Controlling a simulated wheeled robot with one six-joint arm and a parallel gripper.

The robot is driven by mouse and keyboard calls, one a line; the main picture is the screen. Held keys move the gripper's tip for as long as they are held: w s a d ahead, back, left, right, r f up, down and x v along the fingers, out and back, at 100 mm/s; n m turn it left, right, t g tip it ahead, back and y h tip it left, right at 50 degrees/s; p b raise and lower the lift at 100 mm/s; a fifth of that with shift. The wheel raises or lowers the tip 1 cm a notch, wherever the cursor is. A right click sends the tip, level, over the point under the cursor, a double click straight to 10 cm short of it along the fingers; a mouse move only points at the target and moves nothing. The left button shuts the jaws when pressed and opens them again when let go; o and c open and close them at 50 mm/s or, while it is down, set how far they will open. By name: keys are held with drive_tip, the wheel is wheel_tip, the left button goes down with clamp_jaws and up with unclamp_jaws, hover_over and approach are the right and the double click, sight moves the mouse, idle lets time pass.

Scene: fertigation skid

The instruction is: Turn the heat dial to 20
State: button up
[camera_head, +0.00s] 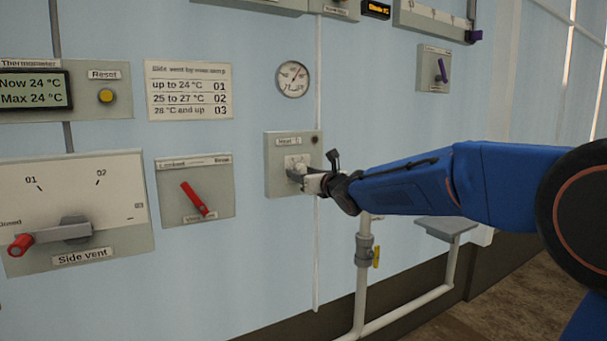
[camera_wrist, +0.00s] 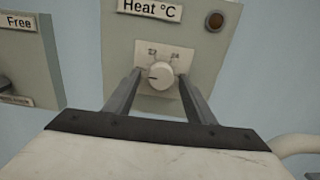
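The heat dial (camera_wrist: 160,75) is a round white knob on a square white plate, on a grey panel (camera_wrist: 196,60) labelled "Heat °C". A dark mark on the knob points left. Printed numbers show above it, the right one reading 24; I cannot read the lower part of the scale. My gripper (camera_wrist: 159,78) is open, with one finger on each side of the knob and small gaps visible. In the head view my gripper (camera_head: 300,177) is at the heat panel (camera_head: 275,180) and partly covers the dial.
A round gauge (camera_head: 293,79) sits above the heat panel. A panel with a red lever (camera_head: 195,198) is to its left, and the side vent panel (camera_head: 120,205) is further left. White pipes (camera_head: 363,285) with a yellow-handled valve run below my arm.

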drive_tip(key=shift+r, duration=0.1)
drive_tip(key=v, duration=1.7)
drive_tip(key=shift+s+d, duration=0.2)
drive_tip(key=s+d+f+m+g+h, duration=0.1)
drive_tip(key=s+d+f+m+h, duration=0.45)
drive_tip(key=d+m, duration=0.5)
drive_tip(key=s+d+f+m+g+h, duration=0.2)
drive_tip(key=s+d+f+m+h, duration=0.35)
drive_tip(key=d+m, duration=0.55)
drive_tip(key=s+d+f+m+g, duration=0.1)
drive_tip(key=s+f+m+g, duration=0.1)
drive_tip(key=s+f+m, duration=0.3)
drive_tip(key=s+d+f+m+g, duration=0.2)
drive_tip(key=s+f+m, duration=0.4)
drive_tip(key=s+m, duration=0.3)
drive_tip(key=s+d+f+m+g+y, duration=0.1)
drive_tip(key=s+f+m, duration=0.5)
drive_tip(key=s, duration=0.7)
drive_tip(key=shift+d+f+m+g, duration=0.2)
drive_tip(key=shift+d+m+g, duration=0.3)
drive_tip(key=shift+m+g, duration=0.45)
drive_tip(key=shift+s, duration=0.1)
